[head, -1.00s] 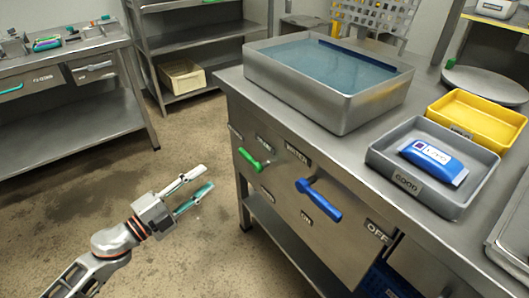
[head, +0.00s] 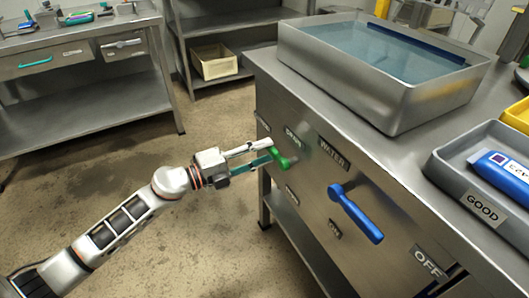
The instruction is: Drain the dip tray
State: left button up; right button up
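The dip tray (head: 385,95) is a grey metal tray on the bench, holding bluish water. On the bench's front panel, a green lever (head: 284,160) sits below a label that seems to read DRAIN (head: 293,137). To its right a blue lever (head: 356,213) slants down to the right under a WATER label (head: 332,154). My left gripper (head: 268,149) is at the green lever's left end, its white and teal fingers apart with a gap between them. The fingertips overlap the lever end, so contact is unclear. My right gripper is not in view.
A grey GOOD tray (head: 459,172) with a blue packet (head: 502,172) stands on the bench at right, beside a yellow tray (head: 519,116). Another bench (head: 95,103) and shelves with a beige bin (head: 214,62) stand behind. The floor between is clear.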

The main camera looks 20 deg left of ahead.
pick_arm(q)
jog(key=shift+w+d, duration=0.2)
jog(key=shift+w, duration=0.1)
grip_shut()
